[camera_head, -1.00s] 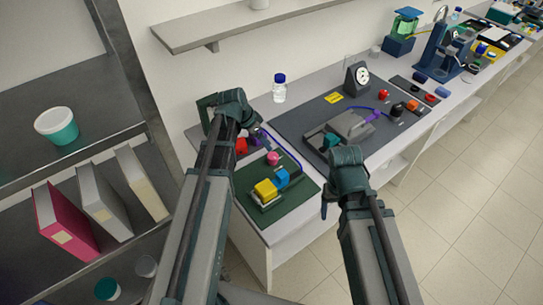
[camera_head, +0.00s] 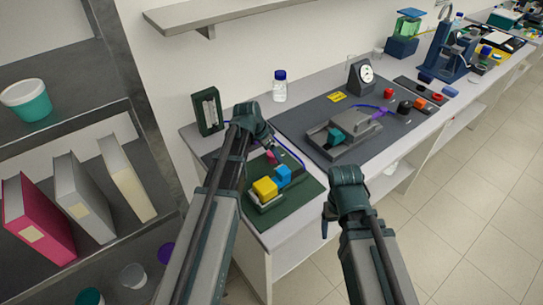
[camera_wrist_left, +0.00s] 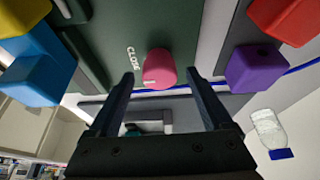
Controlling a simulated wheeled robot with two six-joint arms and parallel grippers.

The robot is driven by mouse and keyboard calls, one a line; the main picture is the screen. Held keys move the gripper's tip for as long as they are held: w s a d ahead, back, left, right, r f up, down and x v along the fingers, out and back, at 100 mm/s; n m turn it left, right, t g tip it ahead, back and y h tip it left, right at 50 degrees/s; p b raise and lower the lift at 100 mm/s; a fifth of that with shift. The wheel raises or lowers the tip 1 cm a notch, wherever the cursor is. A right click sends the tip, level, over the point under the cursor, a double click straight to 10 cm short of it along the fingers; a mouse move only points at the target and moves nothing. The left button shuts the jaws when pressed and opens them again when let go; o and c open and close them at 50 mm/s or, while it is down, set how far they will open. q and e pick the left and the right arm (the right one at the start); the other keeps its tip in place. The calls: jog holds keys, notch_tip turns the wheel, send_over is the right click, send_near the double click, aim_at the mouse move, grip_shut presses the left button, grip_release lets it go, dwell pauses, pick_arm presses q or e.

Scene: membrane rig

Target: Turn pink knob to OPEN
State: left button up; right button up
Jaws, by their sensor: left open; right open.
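The pink knob (camera_head: 270,156) sits on the green panel (camera_head: 290,212), partly hidden behind my left gripper (camera_head: 268,144). In the left wrist view the knob (camera_wrist_left: 159,66) shows between the tips of my left gripper's open fingers (camera_wrist_left: 159,78). A white mark is on the knob's lower edge, and the word CLOSE (camera_wrist_left: 133,60) is printed beside it. I cannot tell whether the fingers touch the knob. My right gripper (camera_head: 327,218) hangs in front of the bench edge, apart from the panel.
Yellow (camera_head: 264,188) and blue (camera_head: 283,176) blocks stand on the panel near the knob. Red (camera_wrist_left: 288,18) and purple (camera_wrist_left: 257,68) blocks are close to my left gripper. A grey device (camera_head: 352,128) and a bottle (camera_head: 280,88) stand further back.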

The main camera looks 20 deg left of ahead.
pick_arm(q)
grip_shut()
dwell(0.4)
jog(key=shift+n, duration=0.3)
jog(key=n+t+y, duration=0.1)
jog(key=n, duration=0.2)
jog(key=shift+s+d, duration=0.1)
jog(key=shift+d, duration=0.05)
jog(key=n+y, duration=0.2)
jog(key=n, duration=0.3)
jog(key=shift+d, duration=0.15)
jog(key=n+y, duration=0.2)
jog(key=n, duration=0.3)
jog(key=shift+d, duration=0.1)
jog(key=shift+w+n+g+y, duration=0.1)
jog(key=shift+n+g+y, duration=0.25)
jog(key=shift+n, duration=0.7)
jog(key=shift+w+n+g+y, duration=0.1)
jog(key=shift+n+g+y, duration=0.25)
jog(key=shift+n, duration=0.7)
